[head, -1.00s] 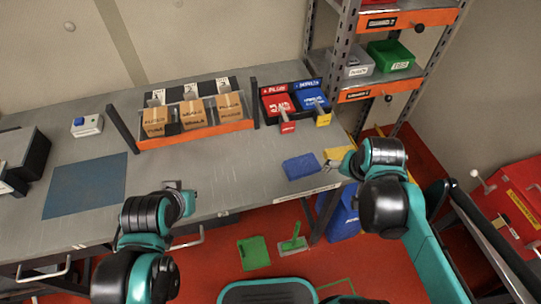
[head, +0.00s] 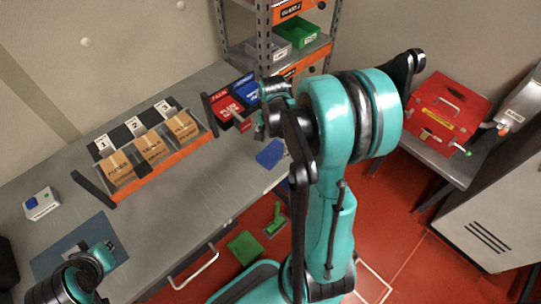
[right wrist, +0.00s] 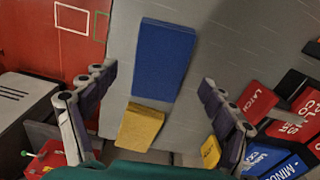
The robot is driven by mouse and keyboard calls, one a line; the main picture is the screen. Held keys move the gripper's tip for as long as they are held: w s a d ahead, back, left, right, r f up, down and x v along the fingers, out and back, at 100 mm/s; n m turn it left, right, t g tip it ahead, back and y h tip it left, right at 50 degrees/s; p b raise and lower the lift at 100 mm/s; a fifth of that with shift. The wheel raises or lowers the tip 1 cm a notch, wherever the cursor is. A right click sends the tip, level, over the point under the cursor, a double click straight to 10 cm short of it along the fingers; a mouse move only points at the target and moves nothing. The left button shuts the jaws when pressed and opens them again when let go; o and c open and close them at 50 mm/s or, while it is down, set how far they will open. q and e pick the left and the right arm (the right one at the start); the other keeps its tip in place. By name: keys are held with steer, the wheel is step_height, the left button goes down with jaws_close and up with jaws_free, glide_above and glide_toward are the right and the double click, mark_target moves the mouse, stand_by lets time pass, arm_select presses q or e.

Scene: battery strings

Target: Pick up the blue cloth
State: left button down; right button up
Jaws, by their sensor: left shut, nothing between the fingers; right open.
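The blue cloth (head: 270,153) lies folded flat on the grey workbench near its front edge, partly covered by my right arm in the head view. In the right wrist view the blue cloth (right wrist: 163,60) lies between and beyond the spread fingers. My right gripper (head: 262,125) is open and empty, held above the bench near the cloth, not touching it. It also shows in the right wrist view (right wrist: 158,85). My left gripper (head: 108,246) is shut and empty over the blue mat at lower left.
A yellow cloth (right wrist: 139,127) lies just beside the blue one. Red (head: 222,110) and blue (head: 246,88) labelled bins stand behind. A rack of cardboard boxes (head: 152,146) stands further left. A shelf (head: 262,40) rises at the back. The bench middle is clear.

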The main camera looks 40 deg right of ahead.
mark_target(273, 153)
step_height(273, 153, down, 3)
steer(key=shift+f+b, duration=0.1)
steer(key=shift+b, duration=0.3)
steer(key=c, duration=1.2)
steer(key=shift+r+p, duration=0.35)
steer(key=shift+r, duration=0.35)
step_height(273, 153, up, 3)
steer(key=shift+f+p, duration=0.1)
steer(key=shift+p, duration=0.5)
steer(key=s+d+r+p, duration=0.1)
steer(key=s+d+r, duration=0.1)
steer(key=d, duration=0.1)
steer(key=s+d+r+p, duration=0.1)
steer(key=s+d+r, duration=0.1)
steer(key=s, duration=0.1)
steer(key=s+d+r+p, duration=0.1)
steer(key=s+d+r, duration=0.1)
steer(key=d+r, duration=0.1)
steer(key=shift+s+d, duration=0.35)
